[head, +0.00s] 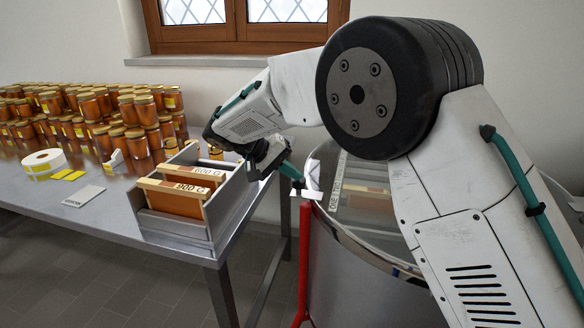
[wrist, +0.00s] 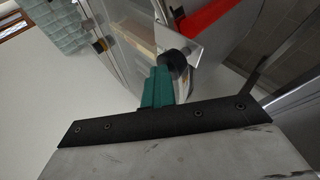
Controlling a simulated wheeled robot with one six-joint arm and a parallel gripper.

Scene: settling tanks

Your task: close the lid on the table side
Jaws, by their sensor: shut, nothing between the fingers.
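A round metal drum (head: 370,290) stands right of the table, partly hidden by my arm. A clear lid panel (head: 350,222) shows over its top, with wooden frames below. I cannot tell how far the table-side lid is open. My gripper (head: 288,169), with teal fingers, is shut and empty at the drum's table-side rim. A dark knob (head: 298,185) is right at its tips. In the wrist view, the teal fingers (wrist: 157,88) overlap the round black knob (wrist: 172,63); I cannot tell if they touch. Clear panelling (wrist: 125,35) shows beyond.
The metal table (head: 100,212) at left holds a box of labelled frames (head: 222,205), many honey jars (head: 100,105), a tape roll (head: 44,162) and a grey card (head: 84,196). A red post (head: 304,265) stands at the drum's side. A narrow floor gap separates table and drum.

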